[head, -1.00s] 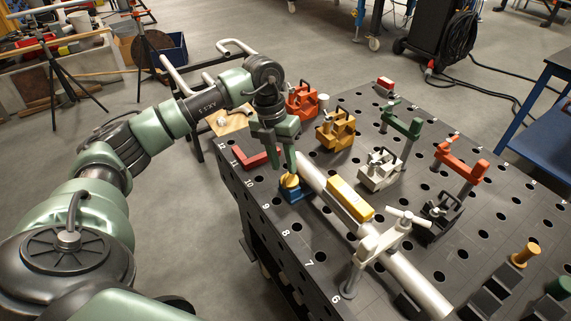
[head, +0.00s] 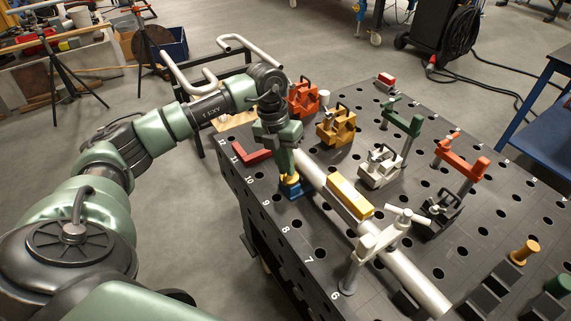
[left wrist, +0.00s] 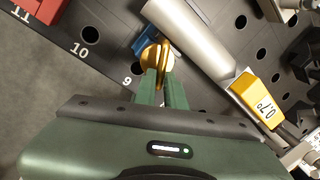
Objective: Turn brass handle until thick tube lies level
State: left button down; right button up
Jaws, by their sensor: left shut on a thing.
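The thick tube (head: 412,278) is a pale metal pipe lying across the black table along its near side. A yellow box (head: 349,198) sits on the tube; in the left wrist view the box (left wrist: 256,97) shows a reading that looks like 0.7. The brass handle (left wrist: 154,55) is at the tube's far end, on a blue jack (head: 291,190). My left gripper (head: 288,173) points down over the handle and is shut on it; the fingers also show in the left wrist view (left wrist: 160,80). My right gripper is not in view.
A pale clamp (head: 371,244) stands over the tube's near part. Red, orange, grey, green and black clamps and blocks, such as the orange block (head: 336,128), stand on the holed table (head: 318,232) beyond the tube. A red angle piece (head: 250,157) lies near the left edge.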

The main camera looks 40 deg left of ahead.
pick_arm(q)
jog(key=n, duration=0.4)
jog(key=shift+d+n+t, duration=0.25)
jog(key=shift+n+t, duration=0.15)
jog(key=shift+w+d+n+y+b, duration=0.15)
jog(key=shift+n+y+b, duration=0.25)
jog(key=shift+n, duration=0.9)
jog(key=shift+r, duration=0.1)
jog(key=c, duration=1.5)
grip_release()
